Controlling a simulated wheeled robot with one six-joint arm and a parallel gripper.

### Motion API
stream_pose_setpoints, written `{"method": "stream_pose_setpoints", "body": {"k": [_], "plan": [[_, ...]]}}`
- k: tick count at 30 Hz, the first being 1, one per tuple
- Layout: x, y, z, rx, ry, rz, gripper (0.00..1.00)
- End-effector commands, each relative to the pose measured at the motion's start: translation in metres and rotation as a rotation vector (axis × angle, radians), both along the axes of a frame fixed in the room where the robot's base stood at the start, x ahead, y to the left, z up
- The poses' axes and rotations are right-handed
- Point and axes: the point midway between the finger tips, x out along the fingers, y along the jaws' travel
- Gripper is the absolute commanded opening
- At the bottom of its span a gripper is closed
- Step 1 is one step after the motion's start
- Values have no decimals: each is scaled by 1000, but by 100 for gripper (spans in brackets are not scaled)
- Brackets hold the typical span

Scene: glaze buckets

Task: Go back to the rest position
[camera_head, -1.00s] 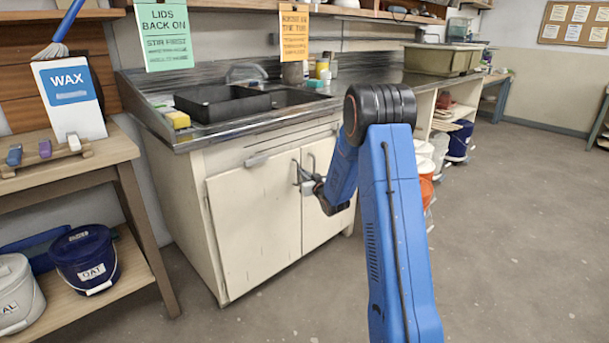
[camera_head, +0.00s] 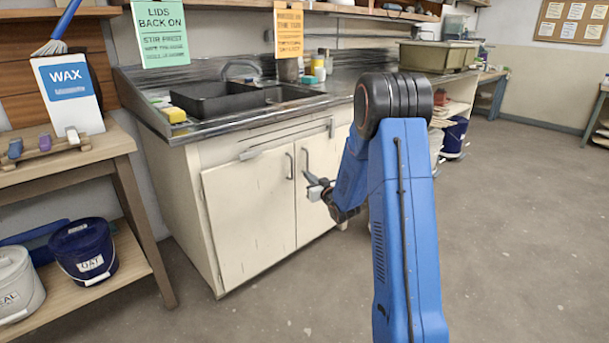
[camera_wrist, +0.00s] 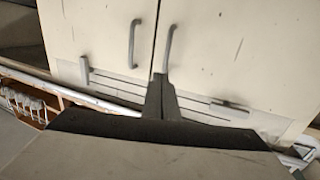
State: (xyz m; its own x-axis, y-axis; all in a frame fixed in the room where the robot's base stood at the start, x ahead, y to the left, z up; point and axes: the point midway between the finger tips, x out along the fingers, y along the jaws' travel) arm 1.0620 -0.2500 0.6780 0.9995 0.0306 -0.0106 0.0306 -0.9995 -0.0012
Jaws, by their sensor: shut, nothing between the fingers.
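My gripper (camera_head: 316,185) is in front of the white sink cabinet (camera_head: 245,215), close to its right door in the head view. Its fingers are together with nothing visible between them. In the wrist view my gripper (camera_wrist: 160,82) points at the cabinet doors, with two grey handles (camera_wrist: 171,45) just beyond the fingertips. I cannot tell from the wrist view how wide the gap to the doors is. My blue arm fills the middle right of the head view and hides part of the cabinet and what is behind it.
A black basin (camera_head: 215,100) sits in the sink. On the left, a wooden table (camera_head: 95,165) holds a WAX box (camera_head: 68,92); blue (camera_head: 85,250) and grey (camera_head: 15,285) buckets stand on its low shelf. The floor (camera_head: 520,230) at right is clear.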

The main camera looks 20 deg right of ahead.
Motion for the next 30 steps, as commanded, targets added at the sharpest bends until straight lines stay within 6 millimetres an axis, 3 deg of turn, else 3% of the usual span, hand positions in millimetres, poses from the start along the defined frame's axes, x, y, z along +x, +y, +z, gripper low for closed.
{"method": "stream_pose_setpoints", "body": {"k": [6, 17, 23, 30], "plan": [[-27, -4, 0, 0, 0, -2, 0], [-35, -3, 4, -4, 10, -4, 0], [-49, 10, 28, -31, 84, -31, 0], [-85, 30, 59, -62, 223, -79, 0]]}}
